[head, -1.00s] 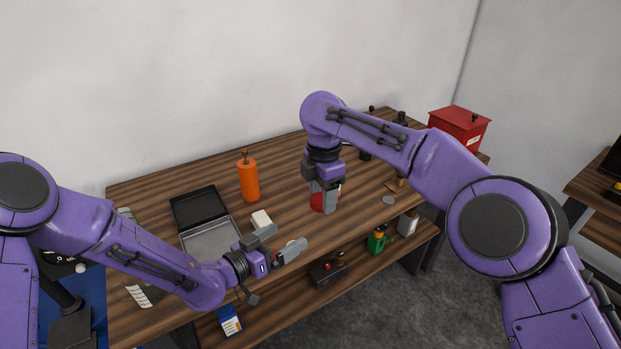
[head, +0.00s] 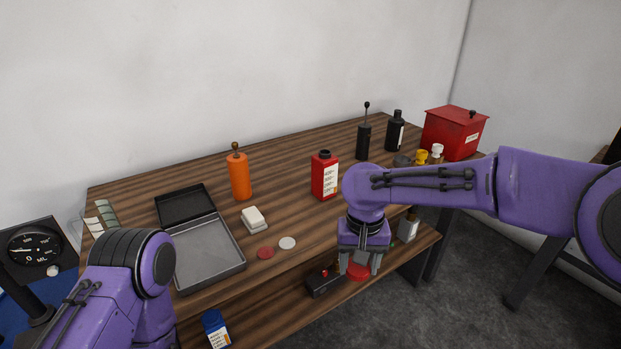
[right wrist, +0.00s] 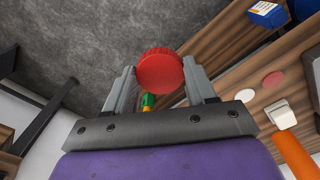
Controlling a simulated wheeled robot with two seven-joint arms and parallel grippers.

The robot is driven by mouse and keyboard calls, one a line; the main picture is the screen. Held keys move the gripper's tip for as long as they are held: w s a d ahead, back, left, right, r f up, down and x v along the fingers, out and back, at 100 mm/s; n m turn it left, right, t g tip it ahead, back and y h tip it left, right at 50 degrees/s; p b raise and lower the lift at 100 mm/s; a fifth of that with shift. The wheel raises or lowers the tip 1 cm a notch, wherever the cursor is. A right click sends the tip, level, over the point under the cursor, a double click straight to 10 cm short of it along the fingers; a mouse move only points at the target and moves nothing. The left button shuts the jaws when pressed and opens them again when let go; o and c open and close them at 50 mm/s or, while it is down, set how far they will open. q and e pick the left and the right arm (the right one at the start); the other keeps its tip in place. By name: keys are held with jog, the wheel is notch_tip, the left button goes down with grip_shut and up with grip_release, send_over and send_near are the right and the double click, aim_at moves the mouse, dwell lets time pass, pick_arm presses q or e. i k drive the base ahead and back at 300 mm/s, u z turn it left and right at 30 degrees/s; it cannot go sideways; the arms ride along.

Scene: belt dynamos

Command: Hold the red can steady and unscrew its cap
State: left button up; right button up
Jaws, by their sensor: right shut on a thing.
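The red can (head: 325,178) stands upright on the wooden table, a pale printed label on its side and a bare black neck on top. My right gripper (head: 358,267) is shut on a red ribbed cap (right wrist: 161,72). In the head view the cap (head: 357,272) shows below the fingers, in front of the table's front edge, apart from the can. In the right wrist view, my right gripper (right wrist: 161,88) has the cap between its fingertips. My left arm is at the lower left; its gripper is out of view.
A red disc (head: 265,252) and a pale disc (head: 287,243) lie near the front edge, beside a grey open case (head: 240,262). A white block (head: 254,219) and orange bottle (head: 240,178) stand behind. Black bottles and a red box (head: 453,136) are at the right rear.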

aim_at(324, 164)
jog(key=z, duration=1.7)
jog(key=i, duration=1.5)
jog(key=u, duration=3.1)
